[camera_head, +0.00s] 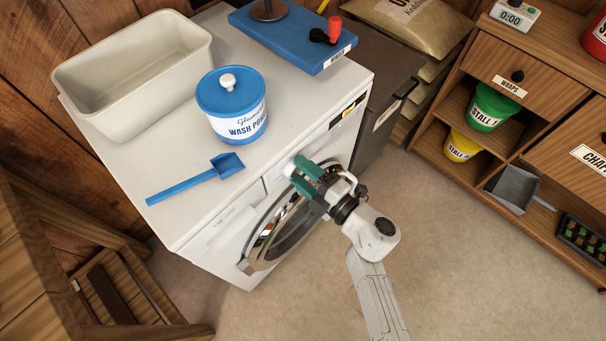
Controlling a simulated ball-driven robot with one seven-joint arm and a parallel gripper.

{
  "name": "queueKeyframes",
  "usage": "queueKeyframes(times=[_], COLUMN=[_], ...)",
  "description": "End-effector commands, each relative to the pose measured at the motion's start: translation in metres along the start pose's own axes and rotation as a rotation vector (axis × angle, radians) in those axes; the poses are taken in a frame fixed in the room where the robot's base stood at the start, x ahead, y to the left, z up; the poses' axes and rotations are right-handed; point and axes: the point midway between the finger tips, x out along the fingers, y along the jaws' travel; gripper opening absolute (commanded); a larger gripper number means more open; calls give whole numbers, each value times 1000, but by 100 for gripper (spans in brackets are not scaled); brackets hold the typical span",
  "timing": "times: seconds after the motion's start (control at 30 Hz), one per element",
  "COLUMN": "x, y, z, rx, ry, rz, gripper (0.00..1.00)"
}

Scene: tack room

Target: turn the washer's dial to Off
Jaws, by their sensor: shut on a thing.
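The white washer (190,216) stands in the middle of the view with its round door (285,228) on the front face. My gripper (296,174) is at the upper part of the front panel, above the door. Its green fingers are shut on the washer's dial (289,168), of which only a pale bit shows between and behind the fingers. The dial's marking and its setting are hidden.
On the washer's top are a cream tub (140,75), a blue-lidded wash powder canister (233,108), a blue scoop (198,178) and a blue board (290,32). A wooden shelf unit (520,75) with pails stands at right, wooden steps (125,290) at lower left. The floor in front is clear.

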Motion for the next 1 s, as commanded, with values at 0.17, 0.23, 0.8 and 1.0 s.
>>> queueKeyframes(times=[0.17,0.23,0.8,1.0], x=[0,-1,0,0], y=[-2,-2,-1,-1], z=[0,0,-1,-1], rx=[-126,-167,-299,-299], ry=[0,0,1,1], rz=[-1,-1,-3,-3], gripper=[24,24,24,24])
